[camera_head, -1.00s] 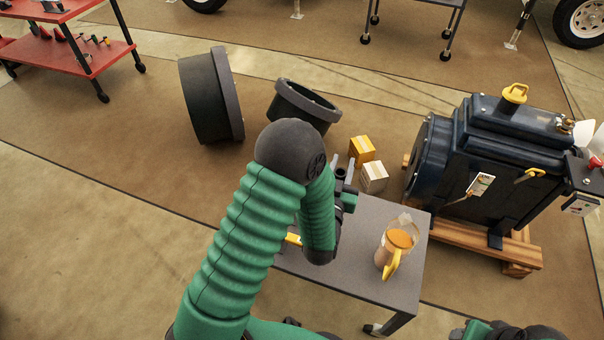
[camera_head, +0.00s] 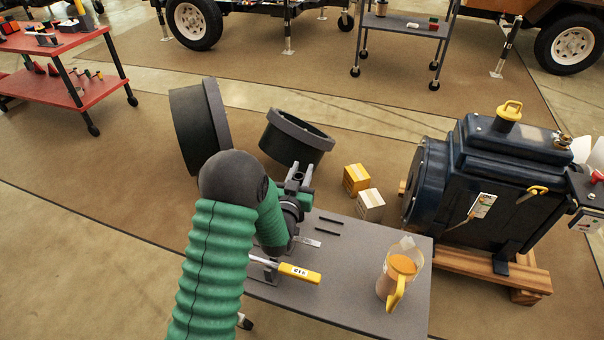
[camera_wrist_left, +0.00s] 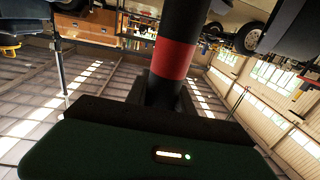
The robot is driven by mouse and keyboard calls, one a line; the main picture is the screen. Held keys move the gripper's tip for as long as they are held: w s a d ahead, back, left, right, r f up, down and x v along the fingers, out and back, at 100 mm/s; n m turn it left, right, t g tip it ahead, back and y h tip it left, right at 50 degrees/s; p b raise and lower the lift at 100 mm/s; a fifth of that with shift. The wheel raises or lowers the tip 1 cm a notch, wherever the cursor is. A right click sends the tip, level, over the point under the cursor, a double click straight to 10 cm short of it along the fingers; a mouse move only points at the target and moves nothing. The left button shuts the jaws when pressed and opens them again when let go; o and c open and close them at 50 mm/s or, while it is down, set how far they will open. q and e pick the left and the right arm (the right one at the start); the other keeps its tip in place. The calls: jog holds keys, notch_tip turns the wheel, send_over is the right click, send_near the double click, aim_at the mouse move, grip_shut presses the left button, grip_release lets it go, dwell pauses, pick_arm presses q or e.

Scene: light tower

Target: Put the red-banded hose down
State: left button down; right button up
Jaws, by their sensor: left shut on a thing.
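The red-banded hose (camera_wrist_left: 172,60) shows in the left wrist view as a black tube with a red band, rising from between my left gripper's jaws (camera_wrist_left: 163,97). My left gripper is shut on it. In the head view my left gripper (camera_head: 298,180) is above the far left part of the grey table (camera_head: 350,285), pointing away from me. I cannot make out the hose there, and its ends are not visible. My right gripper is not in view.
On the table are a yellow-handled tool (camera_head: 300,273), two dark rods (camera_head: 328,226) and a clear jug (camera_head: 397,275) with orange contents. Two boxes (camera_head: 362,190), large black rings (camera_head: 295,140) and a dark blue machine (camera_head: 490,190) stand beyond. The table's middle is bare.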

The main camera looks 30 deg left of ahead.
pick_arm(q)
jog(key=c, duration=1.1)
grip_release()
jog(key=p+v, duration=0.3)
jog(key=v, duration=0.9)
jog(key=s+d+f+m+g+h, duration=0.2)
jog(key=d+f+g+h, duration=0.2)
jog(key=d+g, duration=0.45)
jog(key=s+d+g, duration=0.1)
jog(key=s, duration=0.1)
jog(key=s+d+g+h, duration=0.1)
jog(key=s+d, duration=0.1)
jog(key=s, duration=0.1)
jog(key=s+d+m+g, duration=0.1)
jog(key=s, duration=0.1)
jog(key=shift+s+d+g, duration=0.2)
jog(key=shift+s+g, duration=0.05)
jog(key=shift+s, duration=0.05)
jog(key=s+g, duration=0.1)
jog(key=s, duration=0.1)
jog(key=s+d, duration=0.1)
jog(key=s, duration=0.1)
jog(key=s+g, duration=0.1)
jog(key=s, duration=0.1)
jog(key=shift+d+r+m+g+h, duration=0.15)
jog(key=shift+r+m+g+h, duration=0.15)
